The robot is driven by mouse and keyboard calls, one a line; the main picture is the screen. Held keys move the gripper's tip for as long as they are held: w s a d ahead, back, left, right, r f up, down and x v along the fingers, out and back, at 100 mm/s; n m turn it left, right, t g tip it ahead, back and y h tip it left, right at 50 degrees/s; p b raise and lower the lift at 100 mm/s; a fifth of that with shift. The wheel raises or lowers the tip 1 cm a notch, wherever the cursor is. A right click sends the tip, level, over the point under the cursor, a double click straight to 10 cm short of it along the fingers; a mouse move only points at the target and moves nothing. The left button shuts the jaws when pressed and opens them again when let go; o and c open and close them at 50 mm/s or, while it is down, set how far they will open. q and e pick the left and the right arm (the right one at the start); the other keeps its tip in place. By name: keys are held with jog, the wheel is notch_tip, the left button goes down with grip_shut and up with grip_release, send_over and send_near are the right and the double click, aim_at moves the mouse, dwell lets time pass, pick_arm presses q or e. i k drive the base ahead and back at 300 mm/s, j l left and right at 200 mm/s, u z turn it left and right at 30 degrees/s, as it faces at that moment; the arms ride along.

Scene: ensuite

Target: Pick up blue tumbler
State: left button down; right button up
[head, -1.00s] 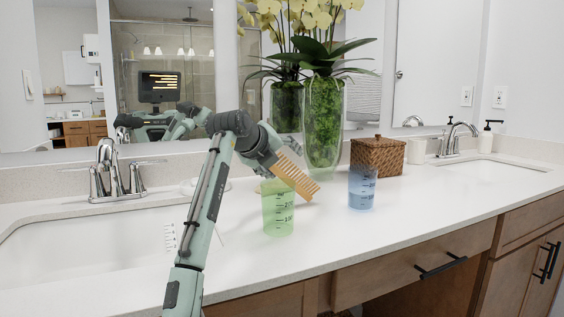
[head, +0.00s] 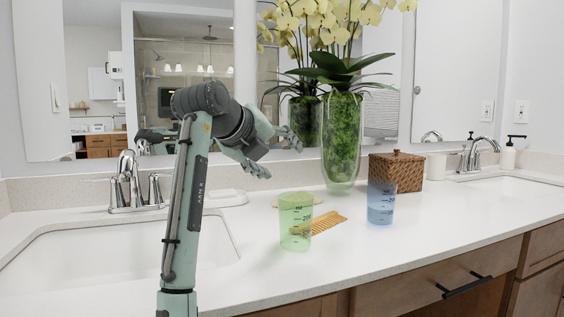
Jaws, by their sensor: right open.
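The blue tumbler (head: 381,204) is translucent with dark markings. It stands upright on the white counter, in front of a woven basket and right of the green tumbler (head: 296,222). My right gripper (head: 277,155) is open and empty. It is raised above the counter, to the left of the blue tumbler and well apart from it, above and behind the green tumbler. Nothing hides the blue tumbler. My left gripper is not in view.
A wooden comb (head: 326,222) lies on the counter beside the green tumbler. A tall glass vase (head: 342,145) with orchids stands behind, left of the lidded woven basket (head: 397,173). Sinks (head: 110,255) lie left and far right. The counter in front of the blue tumbler is clear.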

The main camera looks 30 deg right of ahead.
aim_at(381, 193)
jog(key=k+j, duration=0.2)
jog(key=k, duration=0.3)
jog(key=k+j, duration=0.15)
jog(key=k, duration=0.3)
